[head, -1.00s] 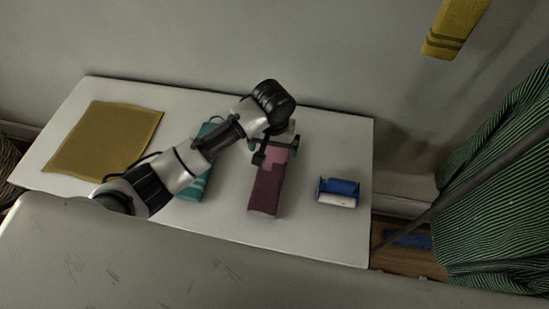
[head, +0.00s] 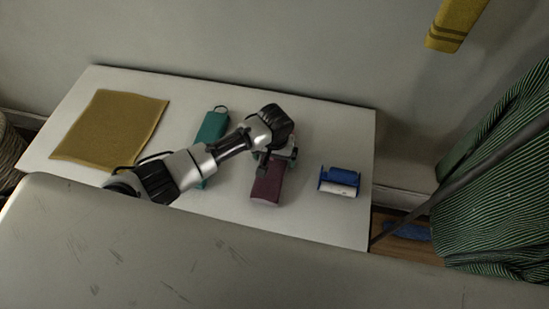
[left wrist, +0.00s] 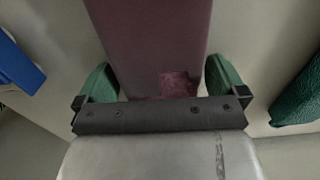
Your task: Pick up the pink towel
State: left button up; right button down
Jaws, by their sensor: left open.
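The pink towel (head: 267,186) is a long, dark pink folded bundle lying on the white table, right of its middle. My left gripper (head: 276,158) is over its far part and hides some of it in the head view. In the left wrist view the towel (left wrist: 150,45) runs between the two green fingertips of my left gripper (left wrist: 160,82). The gripper is open, with one finger on each side of the towel and small gaps showing. A lighter pink patch shows near the palm. My right gripper is not in view.
On the white table (head: 225,215), a teal item (head: 212,128) lies left of the towel, partly under my arm. A blue holder with a white roll (head: 340,181) is to the right. A yellow cloth (head: 112,128) lies far left. Green striped fabric (head: 492,220) hangs at right.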

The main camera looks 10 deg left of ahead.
pick_arm(q)
jog(key=shift+c, duration=0.3)
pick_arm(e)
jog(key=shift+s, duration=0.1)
pick_arm(q)
jog(key=shift+r, duration=0.1)
jog(key=c, duration=0.8)
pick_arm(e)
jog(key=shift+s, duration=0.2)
